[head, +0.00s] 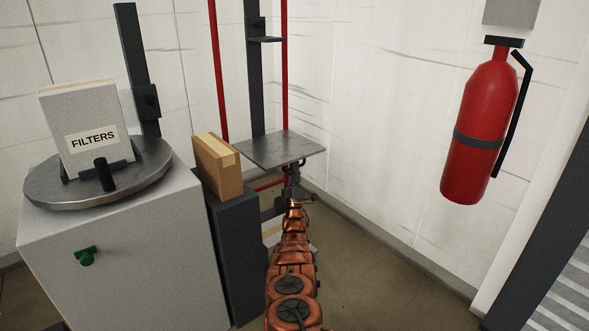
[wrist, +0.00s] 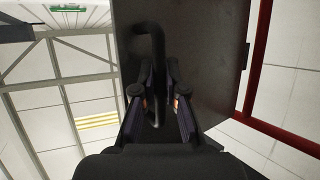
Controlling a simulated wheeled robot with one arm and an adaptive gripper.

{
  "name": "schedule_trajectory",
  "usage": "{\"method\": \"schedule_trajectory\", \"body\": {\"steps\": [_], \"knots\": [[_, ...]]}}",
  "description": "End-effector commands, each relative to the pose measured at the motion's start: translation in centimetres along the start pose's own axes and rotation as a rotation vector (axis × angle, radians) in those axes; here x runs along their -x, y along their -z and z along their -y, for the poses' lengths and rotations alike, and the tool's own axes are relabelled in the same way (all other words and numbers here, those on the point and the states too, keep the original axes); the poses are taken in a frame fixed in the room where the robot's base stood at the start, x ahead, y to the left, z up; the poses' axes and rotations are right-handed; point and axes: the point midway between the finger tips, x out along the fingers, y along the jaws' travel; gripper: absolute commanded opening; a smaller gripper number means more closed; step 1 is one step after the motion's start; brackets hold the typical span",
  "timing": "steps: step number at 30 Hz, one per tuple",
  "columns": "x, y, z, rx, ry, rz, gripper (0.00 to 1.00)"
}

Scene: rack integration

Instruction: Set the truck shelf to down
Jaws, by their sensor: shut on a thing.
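The truck shelf (head: 278,149) is a flat grey metal plate on the truck with red side rails (head: 285,75). In the head view it lies about level, sticking out from the dark upright. My gripper (head: 292,180) is at the shelf's front right edge, just below it. In the wrist view the dark shelf underside (wrist: 210,60) fills the upper middle. A black bent handle (wrist: 157,50) runs down from it between the fingers of my gripper (wrist: 158,100), which are shut on it. The fingertips are partly hidden in the head view.
A cardboard box (head: 218,166) stands on a dark pedestal (head: 240,240) left of my arm. Further left, a white cabinet (head: 130,260) carries a round metal turntable (head: 55,196) with a FILTERS box (head: 85,130). A fire extinguisher (head: 485,125) hangs on the right wall. Floor right of my arm is clear.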

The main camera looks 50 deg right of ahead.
Motion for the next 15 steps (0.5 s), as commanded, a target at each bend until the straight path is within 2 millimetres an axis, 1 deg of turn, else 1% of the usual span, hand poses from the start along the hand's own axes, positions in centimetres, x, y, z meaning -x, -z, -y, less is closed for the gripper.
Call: {"method": "schedule_trajectory", "body": {"steps": [1, 2, 9, 15], "knots": [[0.37, 0.01, 0.46, -0.002, 0.011, 0.002, 0.00], [0.39, 0.00, 0.48, -0.002, 0.011, 0.002, 0.12], [0.31, 0.00, 0.37, -0.001, 0.008, 0.002, 0.37], [0.24, -0.05, 0.26, -0.001, 0.006, 0.002, 0.37]]}}
